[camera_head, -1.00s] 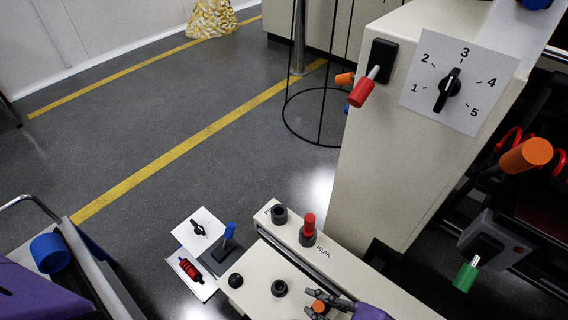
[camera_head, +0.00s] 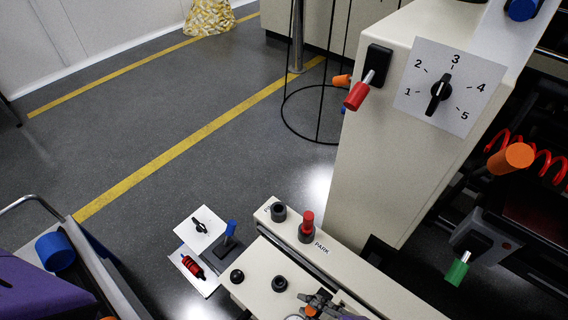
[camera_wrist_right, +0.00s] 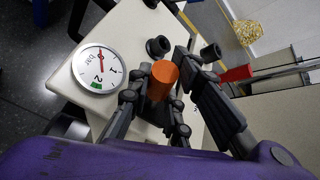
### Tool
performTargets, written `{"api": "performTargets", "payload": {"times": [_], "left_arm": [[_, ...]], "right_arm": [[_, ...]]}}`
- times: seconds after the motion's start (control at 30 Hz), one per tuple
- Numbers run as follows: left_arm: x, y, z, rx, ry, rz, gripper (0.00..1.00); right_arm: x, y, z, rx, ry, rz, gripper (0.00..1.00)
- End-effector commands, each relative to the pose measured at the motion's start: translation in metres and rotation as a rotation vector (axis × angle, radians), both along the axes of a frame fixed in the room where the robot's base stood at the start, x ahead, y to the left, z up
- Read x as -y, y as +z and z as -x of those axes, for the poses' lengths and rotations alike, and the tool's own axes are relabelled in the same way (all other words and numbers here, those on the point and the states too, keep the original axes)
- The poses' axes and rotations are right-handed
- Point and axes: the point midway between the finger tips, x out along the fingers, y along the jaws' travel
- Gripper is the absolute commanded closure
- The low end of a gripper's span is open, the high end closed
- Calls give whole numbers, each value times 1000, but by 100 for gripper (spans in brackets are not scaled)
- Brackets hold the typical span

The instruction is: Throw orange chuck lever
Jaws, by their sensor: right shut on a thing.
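The orange chuck lever's knob (camera_wrist_right: 163,80) stands between the dark fingers of my right gripper (camera_wrist_right: 160,98) in the right wrist view. The fingers close around it from both sides. In the head view the right gripper (camera_head: 318,303) is at the bottom edge, with the orange knob (camera_head: 310,311) partly hidden by its fingers, over a cream machine top (camera_head: 262,285). The lever's shaft and base are hidden. My left gripper is out of view.
Black knobs (camera_head: 280,284) and a red-knobbed lever (camera_head: 307,221) marked PARK stand nearby. A gauge (camera_wrist_right: 99,68) is close to the fingers. A cabinet (camera_head: 385,165) carries a numbered dial (camera_head: 440,90) and red lever (camera_head: 357,96). Another orange-handled lever (camera_head: 511,158) is right.

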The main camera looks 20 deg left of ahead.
Motion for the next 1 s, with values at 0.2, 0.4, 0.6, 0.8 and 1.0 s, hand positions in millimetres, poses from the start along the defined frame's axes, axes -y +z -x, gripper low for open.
{"api": "performTargets", "payload": {"times": [0.2,0.4,0.6,0.8,1.0], "left_arm": [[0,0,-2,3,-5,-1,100],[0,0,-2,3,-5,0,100],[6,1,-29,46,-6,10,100],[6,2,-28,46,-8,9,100],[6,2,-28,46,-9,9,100]], "right_arm": [[0,-4,5,-11,5,3,64],[0,-2,3,-7,4,3,64],[7,2,5,-6,3,4,64],[36,19,19,-8,4,6,64],[70,41,35,-9,5,7,64]]}}
